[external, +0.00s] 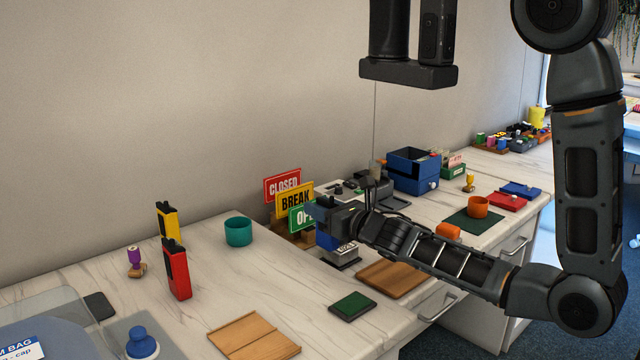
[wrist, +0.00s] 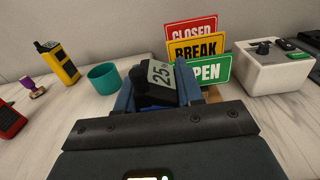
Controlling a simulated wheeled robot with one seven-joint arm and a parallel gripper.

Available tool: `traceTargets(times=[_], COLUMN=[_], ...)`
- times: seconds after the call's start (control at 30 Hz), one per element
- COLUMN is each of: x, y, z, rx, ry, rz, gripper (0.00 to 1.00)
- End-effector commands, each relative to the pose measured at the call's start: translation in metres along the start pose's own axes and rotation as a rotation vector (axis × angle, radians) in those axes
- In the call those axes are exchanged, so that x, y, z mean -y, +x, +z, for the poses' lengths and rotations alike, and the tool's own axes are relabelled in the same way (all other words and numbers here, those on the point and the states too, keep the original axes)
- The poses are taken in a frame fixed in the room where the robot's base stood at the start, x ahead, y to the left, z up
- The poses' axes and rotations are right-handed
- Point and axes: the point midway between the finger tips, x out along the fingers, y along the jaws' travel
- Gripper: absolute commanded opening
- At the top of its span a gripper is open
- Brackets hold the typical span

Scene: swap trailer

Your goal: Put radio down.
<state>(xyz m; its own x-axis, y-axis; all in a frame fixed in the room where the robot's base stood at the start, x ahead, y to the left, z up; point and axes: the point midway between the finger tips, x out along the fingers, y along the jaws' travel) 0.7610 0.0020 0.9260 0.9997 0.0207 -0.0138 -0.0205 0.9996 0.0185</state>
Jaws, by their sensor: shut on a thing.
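My gripper (external: 318,213) is in front of the sign stack, above the counter. In the wrist view its blue fingers (wrist: 155,90) are shut on a black thing (wrist: 150,97) with a pale label reading about "25". Whether this is a radio I cannot tell; its lower part is hidden. A red radio (external: 177,272) and a yellow radio (external: 168,222) stand upright on the counter (external: 215,300) at the left, apart from my gripper. The wrist view shows the yellow radio (wrist: 58,62) and part of the red one (wrist: 10,120).
A teal cup (external: 238,232) stands left of my gripper. The CLOSED, BREAK and OPEN signs (external: 294,200) stand close behind it. A dark green pad (external: 352,306) and wooden boards (external: 253,336) lie near the front edge. Bare counter lies right of the red radio.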

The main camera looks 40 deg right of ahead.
Motion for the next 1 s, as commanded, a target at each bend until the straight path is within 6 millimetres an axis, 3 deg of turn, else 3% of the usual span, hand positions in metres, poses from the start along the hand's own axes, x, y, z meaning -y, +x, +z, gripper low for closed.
traceTargets(times=[0.3,0.57,1.0], x=[0.003,0.002,-0.003], y=[0.017,0.019,-0.002], z=[-0.015,-0.017,0.003], rx=[0.014,0.015,0.0], ry=[-0.016,-0.019,-0.001], rz=[-0.021,-0.02,0.01], gripper=[0.0,0.0,0.0])
